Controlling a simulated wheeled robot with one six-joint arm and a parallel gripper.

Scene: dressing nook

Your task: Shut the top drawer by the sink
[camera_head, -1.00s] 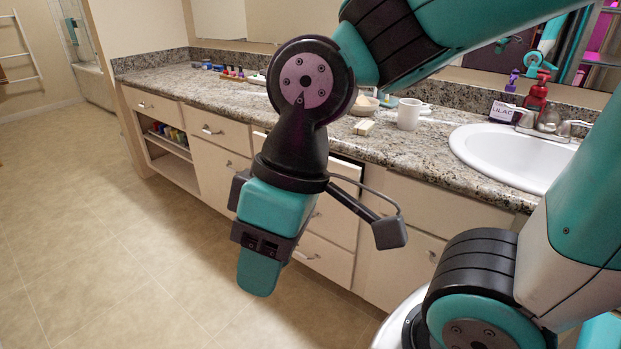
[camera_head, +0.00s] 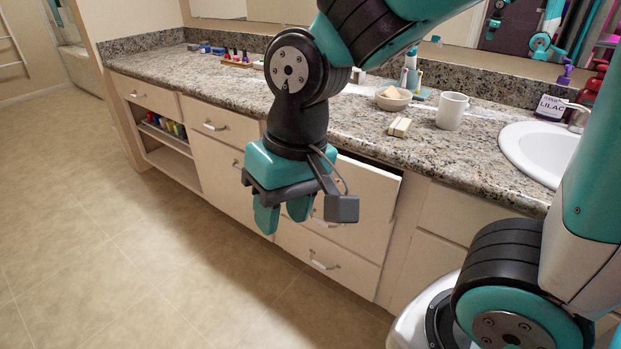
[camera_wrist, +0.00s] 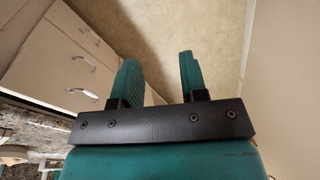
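The top drawer (camera_head: 365,202) by the sink has a plain cream front. It stands partly open, with a dark gap along its top edge below the counter. My gripper (camera_head: 283,212) hangs in front of the drawer's left part and covers some of it, with the fingers pointing down. Its two teal fingers are apart and empty; they also show spread in the wrist view (camera_wrist: 160,77). A pale panel fills the right side of the wrist view; I cannot tell for sure that it is this drawer. I cannot tell whether my gripper touches the drawer.
Below is a shut drawer (camera_head: 335,258) with a metal handle. The granite counter (camera_head: 430,160) overhangs the cabinets and carries a white mug (camera_head: 452,110), a bowl (camera_head: 393,98) and a soap bar (camera_head: 399,127). The sink (camera_head: 540,150) is at right. Floor (camera_head: 120,260) at left is clear.

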